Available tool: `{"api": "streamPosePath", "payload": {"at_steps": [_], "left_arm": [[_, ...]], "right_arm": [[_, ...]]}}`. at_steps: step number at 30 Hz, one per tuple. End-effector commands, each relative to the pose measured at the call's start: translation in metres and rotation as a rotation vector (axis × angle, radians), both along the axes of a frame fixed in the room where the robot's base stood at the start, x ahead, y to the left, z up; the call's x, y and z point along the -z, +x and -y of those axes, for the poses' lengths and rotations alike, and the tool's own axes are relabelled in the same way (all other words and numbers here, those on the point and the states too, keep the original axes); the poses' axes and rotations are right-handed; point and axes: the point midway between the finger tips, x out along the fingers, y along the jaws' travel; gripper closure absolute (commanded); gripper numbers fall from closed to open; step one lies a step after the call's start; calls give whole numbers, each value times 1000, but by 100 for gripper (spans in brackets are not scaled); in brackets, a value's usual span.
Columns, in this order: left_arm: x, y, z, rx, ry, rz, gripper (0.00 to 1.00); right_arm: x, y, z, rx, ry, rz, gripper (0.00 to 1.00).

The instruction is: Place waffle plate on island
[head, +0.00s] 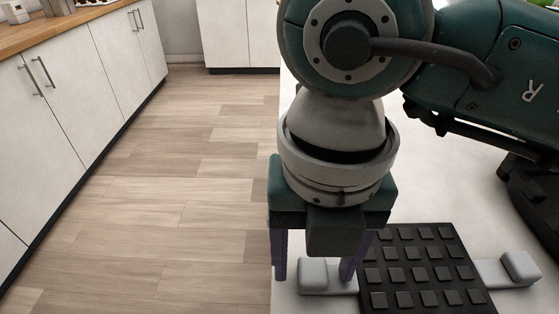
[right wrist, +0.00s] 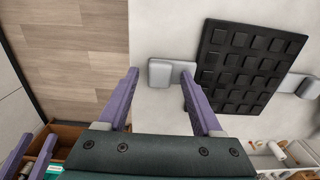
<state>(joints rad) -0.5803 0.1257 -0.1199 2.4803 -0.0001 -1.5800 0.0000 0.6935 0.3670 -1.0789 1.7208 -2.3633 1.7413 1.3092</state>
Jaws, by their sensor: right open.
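The waffle plate (head: 421,270) is a black slab with a grid of raised squares and a grey handle on each side. It lies on the white worktop, and also shows in the right wrist view (right wrist: 248,65). My right gripper (head: 314,268) points down, open, at the plate's left handle (head: 318,277). In the right wrist view (right wrist: 160,75) its purple fingers stand on either side of the handle's grey end; I cannot tell whether they touch it. Purple strips (right wrist: 42,157) at lower left there look like my left gripper's fingers, mostly cut off.
The white worktop (head: 460,190) ends at a left edge close to my right gripper, with wooden floor (head: 180,210) beyond. White cabinets (head: 60,110) line the left.

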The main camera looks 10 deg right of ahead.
Motion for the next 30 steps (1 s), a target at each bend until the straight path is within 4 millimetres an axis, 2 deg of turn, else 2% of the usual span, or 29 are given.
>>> {"api": "streamPosePath", "payload": {"at_steps": [5, 12, 18, 23, 30], "left_arm": [[-3, 0, 0, -1, -1, 0, 45], [-6, 0, 2, -5, -8, 0, 45], [-11, 0, 3, -7, -11, 0, 45], [-13, 0, 3, -6, -11, 0, 45], [-12, 0, 2, -5, -9, 1, 45]], "right_arm": [[-22, 1, -1, 0, 3, 4, 33], [-77, 1, -1, -2, 3, 6, 33], [-112, 1, -1, -2, 1, 4, 33], [-121, 0, 0, 0, 0, 1, 33], [-122, 0, -1, 0, 0, 0, 33]]}}
